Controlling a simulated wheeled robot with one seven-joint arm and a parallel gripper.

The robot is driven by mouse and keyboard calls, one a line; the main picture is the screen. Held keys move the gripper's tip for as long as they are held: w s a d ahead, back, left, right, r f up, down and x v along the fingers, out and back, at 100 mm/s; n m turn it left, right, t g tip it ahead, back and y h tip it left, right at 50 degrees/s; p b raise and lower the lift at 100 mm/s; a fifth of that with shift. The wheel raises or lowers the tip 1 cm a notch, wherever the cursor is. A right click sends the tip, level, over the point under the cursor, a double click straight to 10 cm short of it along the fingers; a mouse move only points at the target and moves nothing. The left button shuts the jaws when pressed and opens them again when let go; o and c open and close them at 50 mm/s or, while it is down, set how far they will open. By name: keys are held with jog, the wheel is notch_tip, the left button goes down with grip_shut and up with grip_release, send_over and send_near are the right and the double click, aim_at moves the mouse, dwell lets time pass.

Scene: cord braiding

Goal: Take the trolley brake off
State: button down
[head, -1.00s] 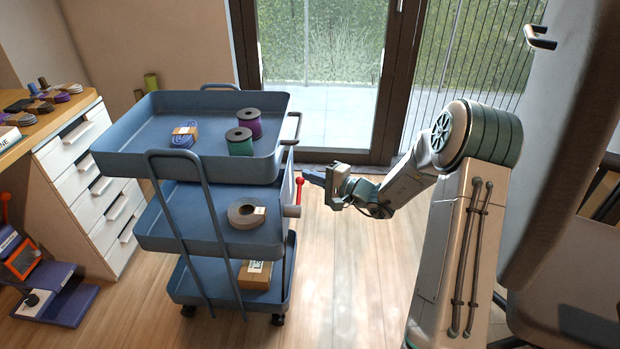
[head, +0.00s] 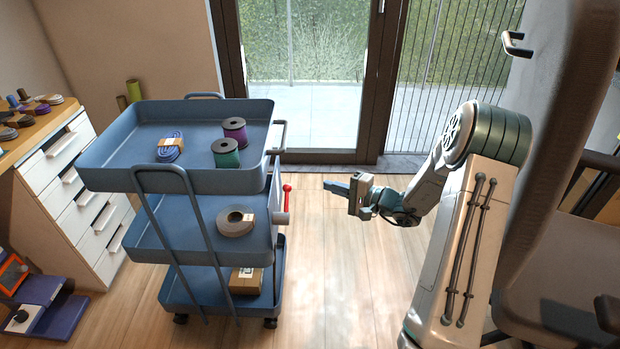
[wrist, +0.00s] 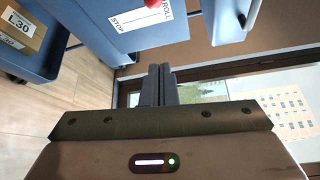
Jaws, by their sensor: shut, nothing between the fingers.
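The blue three-tier trolley (head: 128,178) stands left of my arm in the head view. A red brake lever (head: 286,198) with a round knob stands roughly upright on its right side, by a grey hub. In the wrist view, a white plate with the words STOP and ROLL (wrist: 128,18) is on the trolley's side. Part of the red lever (wrist: 152,3) shows at the top edge, close to ROLL; the rest is cut off. My gripper (head: 328,185) is shut and empty, pointing left at the lever with a clear gap. Its closed fingers (wrist: 158,72) show in the wrist view.
The trolley carries spools (head: 225,152), a cord bundle (head: 170,148), a tape roll (head: 236,221) and a box (head: 246,280). A drawer unit (head: 75,190) stands at left, a glass door (head: 320,80) behind. Floor (head: 325,265) between trolley and arm is clear.

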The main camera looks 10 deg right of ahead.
jog(key=w+a, duration=0.2)
jog(key=a, duration=0.7)
jog(key=shift+w+a+f+b, duration=0.15)
jog(key=shift+w+f+b, duration=0.2)
jog(key=shift+w+b, duration=0.05)
dwell(0.4)
